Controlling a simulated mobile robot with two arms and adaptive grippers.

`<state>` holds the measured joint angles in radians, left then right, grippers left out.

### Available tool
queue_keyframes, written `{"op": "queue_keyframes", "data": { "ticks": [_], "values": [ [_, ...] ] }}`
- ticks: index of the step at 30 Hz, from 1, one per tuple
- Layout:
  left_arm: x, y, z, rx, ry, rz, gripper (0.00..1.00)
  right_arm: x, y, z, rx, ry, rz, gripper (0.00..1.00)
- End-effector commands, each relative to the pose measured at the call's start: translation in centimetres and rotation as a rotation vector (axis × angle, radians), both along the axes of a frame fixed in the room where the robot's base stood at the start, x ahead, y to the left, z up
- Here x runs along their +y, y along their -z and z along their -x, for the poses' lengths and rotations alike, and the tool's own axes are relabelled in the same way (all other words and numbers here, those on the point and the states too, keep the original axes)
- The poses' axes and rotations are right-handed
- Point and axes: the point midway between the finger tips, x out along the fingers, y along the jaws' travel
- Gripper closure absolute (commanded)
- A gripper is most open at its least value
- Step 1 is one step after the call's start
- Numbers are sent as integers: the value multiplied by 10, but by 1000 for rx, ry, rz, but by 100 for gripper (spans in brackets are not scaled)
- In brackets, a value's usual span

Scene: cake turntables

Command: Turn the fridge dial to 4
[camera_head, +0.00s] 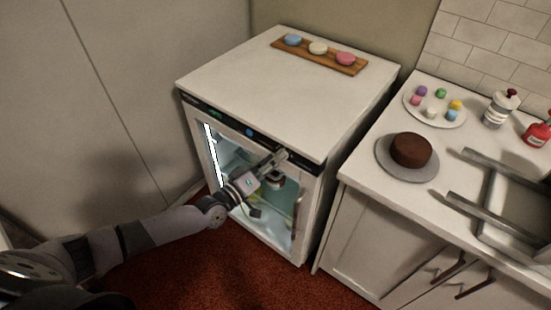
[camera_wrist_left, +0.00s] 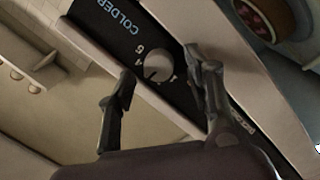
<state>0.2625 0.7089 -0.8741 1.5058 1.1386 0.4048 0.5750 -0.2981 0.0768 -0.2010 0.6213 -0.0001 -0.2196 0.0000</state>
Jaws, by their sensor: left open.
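The fridge dial (camera_wrist_left: 158,67) is a small round pale knob on a black strip, with printed numbers beside it and the word COLDER to its upper left. Its exact setting is too small to tell. My left gripper (camera_wrist_left: 160,63) is open, with one finger on each side of the dial; I cannot tell whether either finger touches it. In the head view my left gripper (camera_head: 275,160) is at the black strip along the top front of the white fridge (camera_head: 270,85), and it hides the dial there. My right gripper does not show.
A wooden board (camera_head: 330,60) with three coloured round pieces lies on the fridge. The counter at right holds a chocolate cake (camera_head: 411,150), a plate (camera_head: 432,116) of small coloured sweets, bottles and a grey metal frame (camera_head: 480,205). Red carpet is clear in front.

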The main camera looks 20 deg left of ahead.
Motion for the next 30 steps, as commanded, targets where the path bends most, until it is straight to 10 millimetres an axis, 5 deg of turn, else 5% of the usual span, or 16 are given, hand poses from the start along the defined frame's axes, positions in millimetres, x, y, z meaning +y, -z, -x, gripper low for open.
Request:
{"op": "queue_keyframes", "data": {
  "ticks": [13, 30],
  "values": [
    [-5, 0, -10, 0, 0, 0, 54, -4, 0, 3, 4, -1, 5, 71],
    [-4, 0, -9, 0, 0, -1, 92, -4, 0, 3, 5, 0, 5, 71]
  ]
}}
